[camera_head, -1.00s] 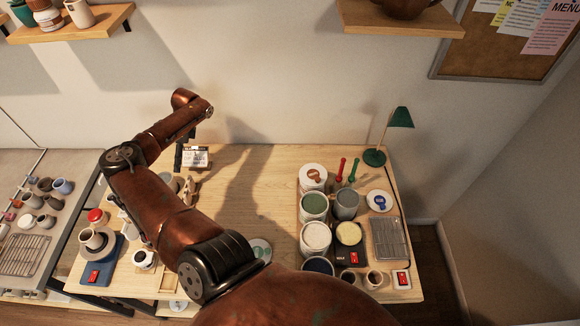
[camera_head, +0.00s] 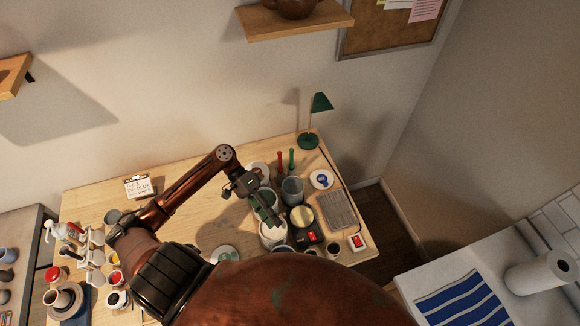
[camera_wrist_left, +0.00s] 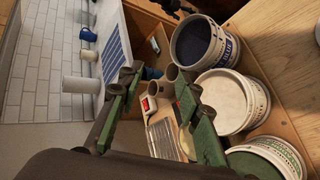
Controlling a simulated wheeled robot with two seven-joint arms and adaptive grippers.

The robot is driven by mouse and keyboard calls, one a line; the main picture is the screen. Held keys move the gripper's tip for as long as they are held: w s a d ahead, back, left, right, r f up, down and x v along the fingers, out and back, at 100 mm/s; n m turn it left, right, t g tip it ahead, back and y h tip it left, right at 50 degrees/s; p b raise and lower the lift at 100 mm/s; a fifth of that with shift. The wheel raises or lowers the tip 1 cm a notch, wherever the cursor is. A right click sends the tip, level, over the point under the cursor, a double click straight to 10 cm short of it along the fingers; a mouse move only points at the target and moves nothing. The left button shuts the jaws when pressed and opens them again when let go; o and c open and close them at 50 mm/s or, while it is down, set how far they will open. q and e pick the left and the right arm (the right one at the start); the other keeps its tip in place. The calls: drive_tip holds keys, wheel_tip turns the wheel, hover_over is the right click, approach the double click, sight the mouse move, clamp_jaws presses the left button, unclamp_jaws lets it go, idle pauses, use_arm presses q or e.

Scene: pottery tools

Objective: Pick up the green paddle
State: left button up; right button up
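The green paddle (camera_head: 292,158) stands at the back of the wooden table in the head view, to the right of a similar red one (camera_head: 280,161). It is not visible in the left wrist view. My left gripper (camera_head: 271,213) is over the paint buckets, in front of the paddle and apart from it. In the left wrist view, its two green fingers (camera_wrist_left: 158,82) are spread with nothing between them. My right gripper is not in view.
A white bucket (camera_wrist_left: 235,112) and a blue-paint bucket (camera_wrist_left: 193,43) stand close below the left gripper. A grey bucket (camera_head: 292,190), a wire rack (camera_head: 337,209) and a green lamp (camera_head: 320,104) are near the paddle. A sign (camera_head: 139,187) stands at the table's back left.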

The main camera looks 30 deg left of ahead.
sight(292, 149)
use_arm(q)
drive_tip(key=w+f+t+y+b, duration=0.3)
drive_tip(key=w+y+b, duration=0.55)
drive_tip(key=w, duration=2.25)
drive_tip(key=a+r+y, duration=0.1)
drive_tip(key=a, duration=0.2)
drive_tip(key=a+r, duration=0.1)
drive_tip(key=a, duration=0.2)
drive_tip(key=s+a+r+y, duration=0.1)
drive_tip(key=a, duration=0.2)
drive_tip(key=shift+a+r+m+y+b, duration=0.35)
drive_tip(key=shift+a+m+b, duration=0.05)
drive_tip(key=shift+s+d+f, duration=0.1)
drive_tip(key=shift+s+f, duration=0.05)
drive_tip(key=shift+f, duration=0.15)
drive_tip(key=shift+s+f+p, duration=0.15)
drive_tip(key=shift+f+p, duration=0.6)
drive_tip(key=shift+f, duration=3.1)
clamp_jaws()
